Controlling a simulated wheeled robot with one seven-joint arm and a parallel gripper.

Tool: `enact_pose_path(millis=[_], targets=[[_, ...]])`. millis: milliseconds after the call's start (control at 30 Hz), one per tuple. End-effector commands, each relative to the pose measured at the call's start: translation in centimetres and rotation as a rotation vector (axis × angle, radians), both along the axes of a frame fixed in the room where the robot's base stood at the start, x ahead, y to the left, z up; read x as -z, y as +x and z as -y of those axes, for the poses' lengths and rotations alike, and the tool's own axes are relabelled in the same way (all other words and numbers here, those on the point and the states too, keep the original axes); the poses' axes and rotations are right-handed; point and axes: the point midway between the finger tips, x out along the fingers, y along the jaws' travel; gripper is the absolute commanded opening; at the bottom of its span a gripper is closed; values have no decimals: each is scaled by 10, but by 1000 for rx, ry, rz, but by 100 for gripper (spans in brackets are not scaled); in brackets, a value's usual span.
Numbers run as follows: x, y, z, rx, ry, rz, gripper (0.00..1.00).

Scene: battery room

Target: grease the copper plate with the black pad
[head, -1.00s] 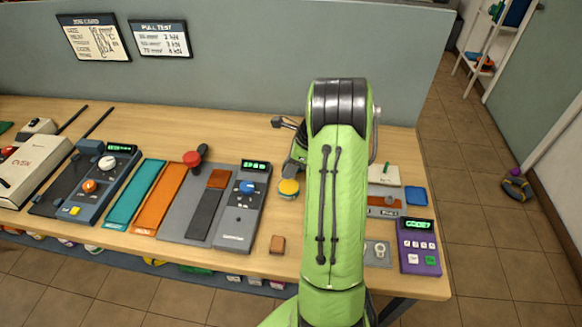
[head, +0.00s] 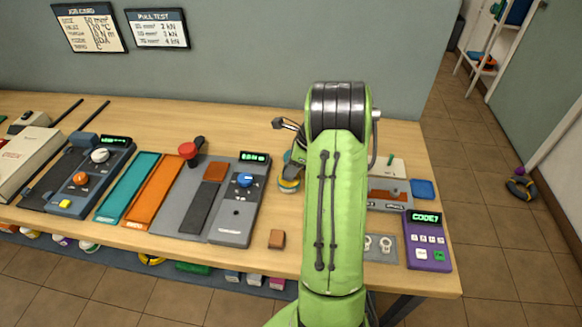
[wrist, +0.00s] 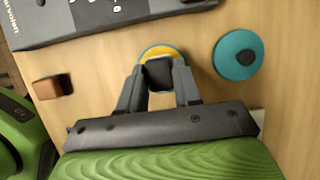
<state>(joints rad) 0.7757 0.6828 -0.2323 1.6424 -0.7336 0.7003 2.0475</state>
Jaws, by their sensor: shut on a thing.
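My gripper (wrist: 158,85) is shut on the black pad (wrist: 159,73), a small dark square block between the fingertips in the wrist view. The pad is over a round tin with a yellow top (wrist: 165,53); I cannot tell whether they touch. The tin also shows in the head view (head: 289,186), left of my arm. A teal disc with a dark knob (wrist: 238,56) lies right of the tin. A copper-coloured bar (head: 386,195) sits on a grey block right of my arm, and a copper-coloured square (head: 215,171) on the grey panel at left.
A small brown block (head: 277,239) lies near the table's front edge. A grey device with a blue knob (head: 238,208) stands left of the tin. A purple keypad (head: 428,241), a blue square (head: 422,189) and a grey plate with rings (head: 380,247) are at right.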

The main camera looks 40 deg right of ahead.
Motion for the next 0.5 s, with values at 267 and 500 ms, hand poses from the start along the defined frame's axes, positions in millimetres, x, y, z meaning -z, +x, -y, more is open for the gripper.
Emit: enact_pose_path(millis=[267, 500], targets=[[3, 0, 0, 0, 1, -1, 9], [6, 0, 0, 0, 1, 0, 9]])
